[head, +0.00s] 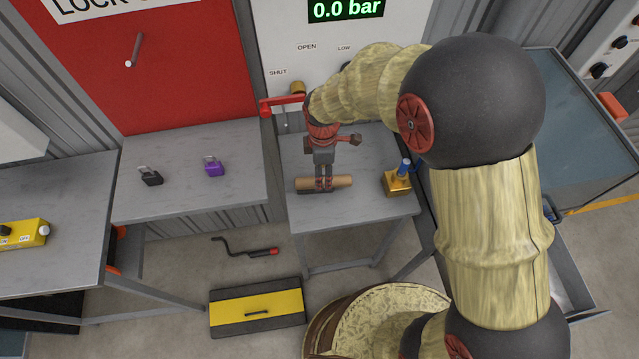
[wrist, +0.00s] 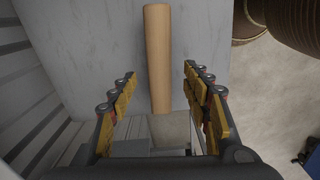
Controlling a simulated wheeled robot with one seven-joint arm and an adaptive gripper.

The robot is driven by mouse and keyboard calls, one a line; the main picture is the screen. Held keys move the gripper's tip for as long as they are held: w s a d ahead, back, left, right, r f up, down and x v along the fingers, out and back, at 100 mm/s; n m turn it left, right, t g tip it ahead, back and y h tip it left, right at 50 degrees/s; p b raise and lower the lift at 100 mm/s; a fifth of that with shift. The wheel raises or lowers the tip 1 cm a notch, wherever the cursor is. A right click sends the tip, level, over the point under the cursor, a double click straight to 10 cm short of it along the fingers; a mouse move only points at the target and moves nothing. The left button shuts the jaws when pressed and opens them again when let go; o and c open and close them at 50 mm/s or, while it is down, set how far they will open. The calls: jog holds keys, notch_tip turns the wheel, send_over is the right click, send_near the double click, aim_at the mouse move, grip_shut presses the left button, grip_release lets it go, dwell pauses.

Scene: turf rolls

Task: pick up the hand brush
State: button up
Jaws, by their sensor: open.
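The hand brush (head: 342,182) lies on the small grey table (head: 375,216) under the panel. In the wrist view, the wooden handle (wrist: 158,50) runs away from between the fingers. My gripper (wrist: 158,80) is open there, with a finger on each side and visible gaps to the handle.
A brass block with a blue top (head: 397,183) stands right of the brush. A red lever (head: 282,103) sticks out behind my gripper. Black (head: 150,176) and purple (head: 214,167) padlocks lie on the left table. A yellow-black box (head: 257,308) and a crank (head: 246,250) are on the floor.

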aim_at(323, 185)
jog(key=f, duration=0.1)
jog(key=f+b, duration=0.1)
jog(key=f, duration=0.3)
jog(key=shift+a, duration=0.3)
grip_shut()
dwell(0.5)
